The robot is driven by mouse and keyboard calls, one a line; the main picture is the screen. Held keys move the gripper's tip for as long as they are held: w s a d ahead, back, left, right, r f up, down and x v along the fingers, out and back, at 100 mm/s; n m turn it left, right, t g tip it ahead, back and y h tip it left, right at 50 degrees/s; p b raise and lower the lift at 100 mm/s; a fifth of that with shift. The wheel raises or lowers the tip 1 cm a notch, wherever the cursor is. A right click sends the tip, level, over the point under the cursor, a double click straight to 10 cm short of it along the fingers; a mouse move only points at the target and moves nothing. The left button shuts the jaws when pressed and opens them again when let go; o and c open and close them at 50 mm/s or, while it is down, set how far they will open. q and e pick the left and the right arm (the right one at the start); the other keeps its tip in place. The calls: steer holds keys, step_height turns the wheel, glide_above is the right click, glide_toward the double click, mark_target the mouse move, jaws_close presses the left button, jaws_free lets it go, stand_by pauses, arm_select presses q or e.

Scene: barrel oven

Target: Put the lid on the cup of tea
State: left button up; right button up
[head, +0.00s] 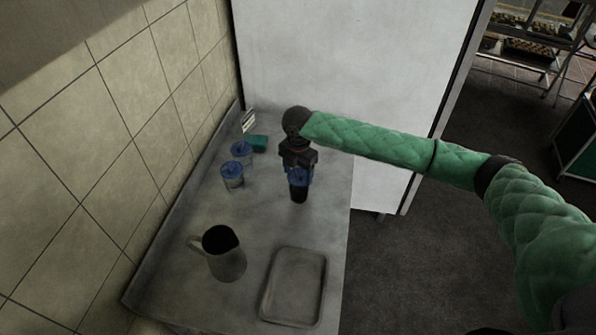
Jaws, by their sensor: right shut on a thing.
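A dark cup of tea (299,195) stands upright on the grey counter. A blue lid (299,177) is at the top of this cup. My right gripper (299,168) points down at the cup and is shut on the blue lid. I cannot tell whether the lid is seated on the rim or just above it. The fingertips are small and dark, partly hiding the lid. My left gripper is not in view.
A metal pitcher (228,264) and a shallow tray (264,293) are in front. A white panel (345,75) rises behind the counter.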

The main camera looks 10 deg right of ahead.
steer(key=o, duration=1.2)
steer(key=shift+r+p, duration=2)
steer(key=shift+r, duration=0.4)
steer(key=shift+r+p, duration=0.65)
steer(key=shift+r, duration=0.55)
steer(key=shift+r, duration=0.1)
steer(key=c, duration=2.2)
steer(key=shift+s, duration=0.1)
jaws_close()
